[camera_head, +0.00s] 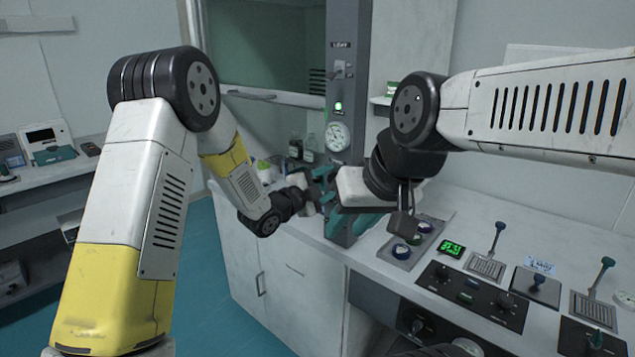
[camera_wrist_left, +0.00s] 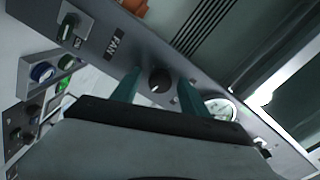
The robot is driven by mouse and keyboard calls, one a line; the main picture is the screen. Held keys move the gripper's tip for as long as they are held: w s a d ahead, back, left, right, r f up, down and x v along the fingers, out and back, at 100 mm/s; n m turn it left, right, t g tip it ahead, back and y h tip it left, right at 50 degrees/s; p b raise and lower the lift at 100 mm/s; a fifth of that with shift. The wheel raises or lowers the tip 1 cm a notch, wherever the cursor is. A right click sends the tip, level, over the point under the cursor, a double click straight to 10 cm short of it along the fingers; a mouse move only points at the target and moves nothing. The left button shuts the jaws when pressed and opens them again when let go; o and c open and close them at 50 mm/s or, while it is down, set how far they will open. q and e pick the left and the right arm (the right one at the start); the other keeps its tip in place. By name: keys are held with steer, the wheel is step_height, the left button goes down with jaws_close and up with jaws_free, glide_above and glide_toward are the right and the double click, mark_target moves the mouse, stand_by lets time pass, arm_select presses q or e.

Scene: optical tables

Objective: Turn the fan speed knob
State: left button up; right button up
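The fan speed knob (camera_wrist_left: 160,80) is a small dark round knob on a grey panel, beside a label reading FAN (camera_wrist_left: 115,47). My left gripper (camera_wrist_left: 158,92) is open, with one teal finger on each side of the knob in the left wrist view. I cannot tell whether the fingers touch it. In the head view my left gripper (camera_head: 322,183) is at the grey post (camera_head: 348,70), and the knob is hidden there. My right gripper (camera_head: 364,220) is in front of the post's lower part, with teal fingers partly covered by its own body; their opening is unclear.
A round gauge (camera_head: 338,136) and a green light (camera_head: 338,106) are on the post above the grippers. A control panel with knobs and levers (camera_head: 470,290) lies at the lower right. Bottles (camera_head: 309,147) stand behind my left gripper. The sash handle (camera_head: 250,95) is at the upper left.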

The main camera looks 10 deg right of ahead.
arm_select(q)
steer(key=v, duration=0.7)
steer(key=shift+s+a, duration=0.25)
steer(key=shift+a, duration=0.05)
steer(key=s+a+r+n+y, duration=0.1)
steer(key=a+r+n+y, duration=0.25)
steer(key=a, duration=0.25)
steer(key=a+r+n+t+y, duration=0.1)
steer(key=a+r+n+y, duration=0.1)
steer(key=a+n+y, duration=0.3)
steer(key=s+a+r+n+y, duration=0.1)
steer(key=a+r+n, duration=0.15)
steer(key=a, duration=0.45)
steer(key=s+a+n+g+y, duration=0.1)
steer(key=s+a+n+g, duration=0.2)
steer(key=s, duration=1)
steer(key=s+a+n+g+y, duration=0.1)
steer(key=s+a+n+g, duration=0.1)
steer(key=s+a+n, duration=0.3)
steer(key=s+n, duration=0.4)
steer(key=s, duration=0.4)
steer(key=shift+a+g, duration=0.4)
steer(key=shift+s+y, duration=0.1)
steer(key=shift+y, duration=0.15)
steer(key=shift+c, duration=0.2)
